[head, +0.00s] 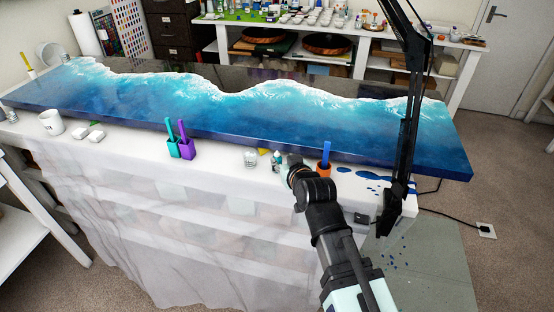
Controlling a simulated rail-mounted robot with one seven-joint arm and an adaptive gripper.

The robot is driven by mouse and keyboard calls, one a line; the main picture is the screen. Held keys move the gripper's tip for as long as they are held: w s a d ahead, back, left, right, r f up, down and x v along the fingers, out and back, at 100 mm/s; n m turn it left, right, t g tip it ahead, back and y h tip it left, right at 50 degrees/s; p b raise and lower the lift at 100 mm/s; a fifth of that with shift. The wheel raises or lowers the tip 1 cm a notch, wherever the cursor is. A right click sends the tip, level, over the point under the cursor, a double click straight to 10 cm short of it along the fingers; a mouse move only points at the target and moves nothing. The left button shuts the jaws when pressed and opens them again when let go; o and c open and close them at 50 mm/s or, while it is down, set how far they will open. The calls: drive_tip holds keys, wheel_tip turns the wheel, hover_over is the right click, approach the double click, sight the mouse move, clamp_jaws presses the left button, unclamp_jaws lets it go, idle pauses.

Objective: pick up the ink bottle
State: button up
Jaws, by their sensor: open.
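My arm reaches in from the bottom right to the front edge of the white-covered table (215,160). My gripper (284,166) is at its end, small and partly hidden by my own wrist. It is open. A small bottle with a pale top and teal side (276,160) stands right at the gripper, partly covered by it; I cannot tell if they touch. A small clear jar (250,157) stands just left of it. Neither label can be read, so which one is the ink bottle is uncertain.
A long blue resin slab (215,110) lies behind. An orange cup (324,168) with a blue stick stands close right of the gripper. Teal and purple holders (187,149) and a white mug (51,122) stand left. A black lamp arm (411,110) rises at right.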

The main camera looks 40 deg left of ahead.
sight(278, 157)
drive_tip(key=shift+p+x, duration=0.9)
drive_tip(key=shift+x, duration=2.35)
drive_tip(key=shift+s+f, duration=0.1)
drive_tip(key=shift+s, duration=0.1)
drive_tip(key=c, duration=0.8)
